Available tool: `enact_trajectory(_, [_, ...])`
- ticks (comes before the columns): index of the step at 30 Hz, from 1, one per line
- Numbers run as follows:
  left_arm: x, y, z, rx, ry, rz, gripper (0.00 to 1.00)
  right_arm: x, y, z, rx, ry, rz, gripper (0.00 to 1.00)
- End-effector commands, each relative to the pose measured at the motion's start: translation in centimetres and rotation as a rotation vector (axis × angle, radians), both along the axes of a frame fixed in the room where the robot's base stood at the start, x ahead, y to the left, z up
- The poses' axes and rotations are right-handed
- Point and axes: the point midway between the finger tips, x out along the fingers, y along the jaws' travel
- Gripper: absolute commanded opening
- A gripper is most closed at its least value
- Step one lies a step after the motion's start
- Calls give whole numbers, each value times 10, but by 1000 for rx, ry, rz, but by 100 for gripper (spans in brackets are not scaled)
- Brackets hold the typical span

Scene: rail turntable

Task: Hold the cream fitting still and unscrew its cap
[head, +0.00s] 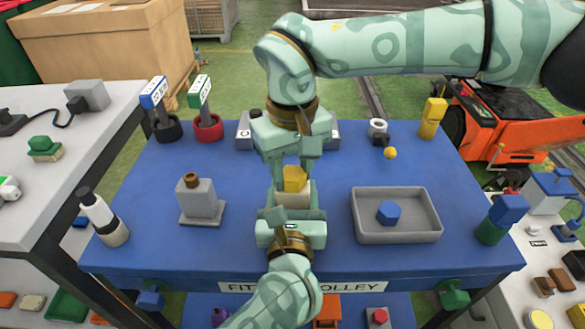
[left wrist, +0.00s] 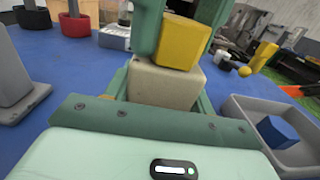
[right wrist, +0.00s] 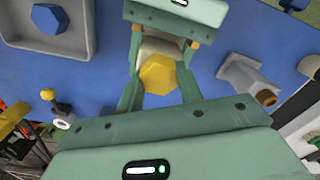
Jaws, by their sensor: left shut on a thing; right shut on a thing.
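The cream fitting (head: 292,195) stands on the blue trolley top in the middle, with its yellow hexagonal cap (head: 294,178) on top. My left gripper (head: 291,205) comes from the front and is shut on the cream fitting. The fitting's cream body (left wrist: 165,85) shows between its fingers in the left wrist view. My right gripper (head: 293,170) comes from above and is shut on the yellow cap. The right wrist view shows the cap (right wrist: 158,74) between the right fingers, above the fitting. The fingers hide part of the fitting's sides.
A grey tray (head: 396,236) with a blue hexagonal piece (head: 389,212) stands right of the fitting. A grey block on a base (head: 198,202) stands to the left. A white bottle (head: 103,218) is at the left edge, and a blue and green piece (head: 500,219) at the right edge.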

Motion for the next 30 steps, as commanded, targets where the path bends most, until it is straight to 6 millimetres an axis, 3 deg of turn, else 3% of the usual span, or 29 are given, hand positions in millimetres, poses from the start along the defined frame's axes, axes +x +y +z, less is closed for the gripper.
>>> enact_trajectory(6, [0, 0, -1, 0, 2, -1, 13, 0, 0, -1, 0, 1, 19, 8])
enact_trajectory(7, [0, 0, -1, 0, 2, -1, 13, 0, 0, -1, 0, 1, 19, 39])
enact_trajectory(9, [0, 0, -1, 0, 2, -1, 13, 0, 0, -1, -1, 2, 18, 58])
enact_trajectory(10, [0, 0, -1, 0, 2, -1, 13, 0, 0, -1, -1, 2, 17, 61])
enact_trajectory(25, [0, 0, -1, 0, 2, 0, 13, 0, 0, 0, 0, 0, 15, 65])
enact_trajectory(30, [0, 0, -1, 0, 3, 0, 13, 0, 0, 9, 0, -1, 15, 65])
